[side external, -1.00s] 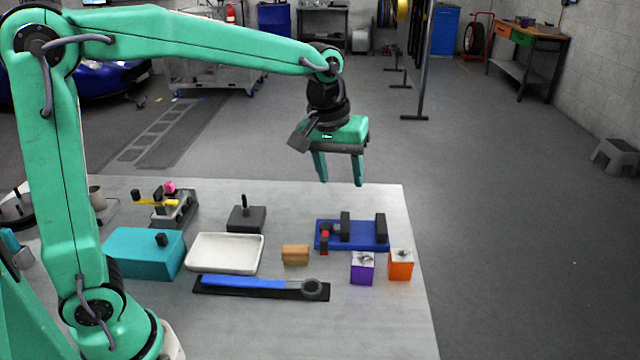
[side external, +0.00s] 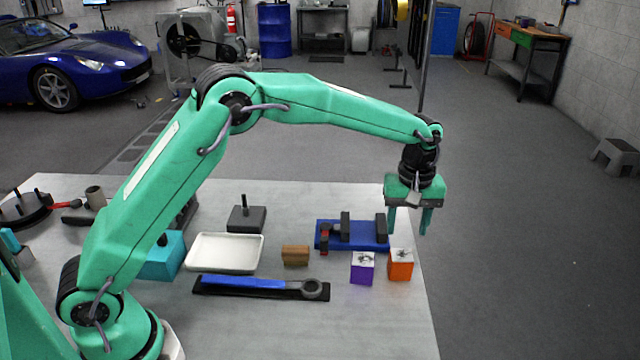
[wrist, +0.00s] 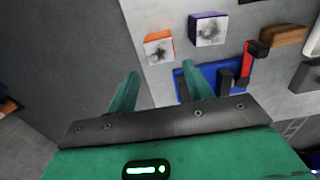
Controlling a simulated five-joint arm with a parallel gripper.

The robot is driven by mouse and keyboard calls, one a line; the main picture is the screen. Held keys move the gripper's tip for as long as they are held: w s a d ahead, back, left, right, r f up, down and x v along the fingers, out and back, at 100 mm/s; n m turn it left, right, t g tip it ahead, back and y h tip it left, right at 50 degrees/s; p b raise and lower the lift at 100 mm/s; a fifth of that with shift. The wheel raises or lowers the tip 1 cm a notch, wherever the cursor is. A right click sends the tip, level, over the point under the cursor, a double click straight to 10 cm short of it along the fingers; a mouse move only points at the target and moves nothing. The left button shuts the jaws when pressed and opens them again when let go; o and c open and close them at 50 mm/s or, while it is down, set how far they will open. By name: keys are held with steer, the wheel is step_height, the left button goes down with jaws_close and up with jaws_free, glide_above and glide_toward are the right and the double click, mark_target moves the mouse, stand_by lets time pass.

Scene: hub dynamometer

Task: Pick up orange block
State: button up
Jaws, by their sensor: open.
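The orange block (side external: 400,265) stands near the table's right edge in the side view, with a pale, marked top face. It also shows in the wrist view (wrist: 158,48), beyond my fingertips and roughly between their lines. My gripper (side external: 409,233) is open and empty, pointing down above and a little behind the orange block, apart from it. Its two green fingers also show in the wrist view (wrist: 160,76). Nothing hides the orange block in either view.
A purple block (side external: 362,268) stands just left of the orange block. A blue fixture (side external: 372,240) with dark posts lies behind them. A brown block (side external: 295,256), white tray (side external: 224,253) and blue-handled wrench (side external: 250,284) lie further left. The table's right edge (side external: 425,290) is close.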

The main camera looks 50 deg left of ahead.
mark_target(402, 254)
steer(key=shift+f, duration=0.15)
steer(key=shift+f, duration=4.35)
steer(key=shift+c, duration=0.4)
steer(key=c, duration=0.5)
steer(key=shift+r, duration=0.1)
steer(key=shift+r, duration=0.1)
steer(key=shift+r, duration=3.85)
